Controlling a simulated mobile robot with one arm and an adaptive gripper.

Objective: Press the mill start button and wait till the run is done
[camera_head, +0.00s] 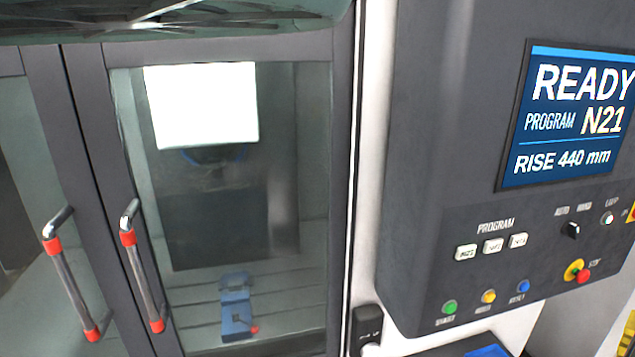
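The mill's dark control panel (430,150) fills the right side of the view. A green button (449,307) sits at its lower left, with a small label that looks like START. A yellow button (488,296) and a blue button (523,286) sit to its right. The screen (570,120) reads READY, PROGRAM N21, RISE 440 mm. The mill doors (88,150) look shut. Through the right window a blue vise (236,316) shows on the mill's table. My gripper is not in view.
A red stop button (583,276) on yellow and a black knob (572,230) sit right of the coloured buttons. White program keys (493,246) are above. Door handles (143,278) with red ends stick out at left. A blue item (487,351) lies below the panel.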

